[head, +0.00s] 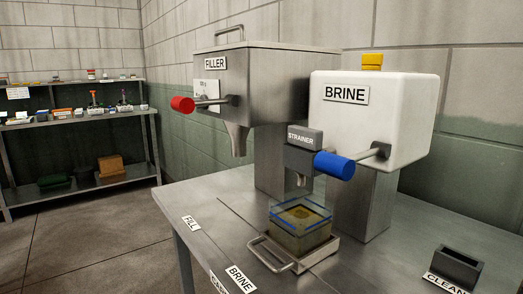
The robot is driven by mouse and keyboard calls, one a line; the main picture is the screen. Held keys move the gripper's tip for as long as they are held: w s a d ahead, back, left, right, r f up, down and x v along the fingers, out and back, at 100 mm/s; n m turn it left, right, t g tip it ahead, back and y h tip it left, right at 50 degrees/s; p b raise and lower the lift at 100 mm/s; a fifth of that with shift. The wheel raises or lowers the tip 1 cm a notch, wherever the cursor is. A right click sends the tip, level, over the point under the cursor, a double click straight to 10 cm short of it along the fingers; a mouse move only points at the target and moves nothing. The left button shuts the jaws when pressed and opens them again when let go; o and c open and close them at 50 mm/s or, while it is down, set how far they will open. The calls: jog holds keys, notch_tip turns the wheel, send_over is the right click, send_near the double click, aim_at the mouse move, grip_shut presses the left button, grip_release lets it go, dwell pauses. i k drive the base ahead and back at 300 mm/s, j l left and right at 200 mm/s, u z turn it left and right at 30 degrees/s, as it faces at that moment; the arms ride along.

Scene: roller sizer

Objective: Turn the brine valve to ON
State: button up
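The white brine tank (382,112) bears a BRINE label and stands on a grey column at the right of the metal table. The brine valve (334,166) shows as a blue cylindrical handle on a metal rod at the tank's front. It points toward the left and front. I see no ON or OFF mark by it. Below the strainer (305,150), a clear-walled container (300,226) with a blue line and brown contents sits on a metal tray with a handle (273,255). My gripper is not in view.
The steel filler (262,80) with a red-handled valve (182,104) stands at the left and back. A dark open box (458,268) by a CLEAN label is at the front right. Shelves (78,150) with small items stand at the far left.

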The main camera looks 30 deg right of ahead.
aim_at(369, 61)
jog(key=k+z, duration=0.15)
jog(key=z, duration=1.2)
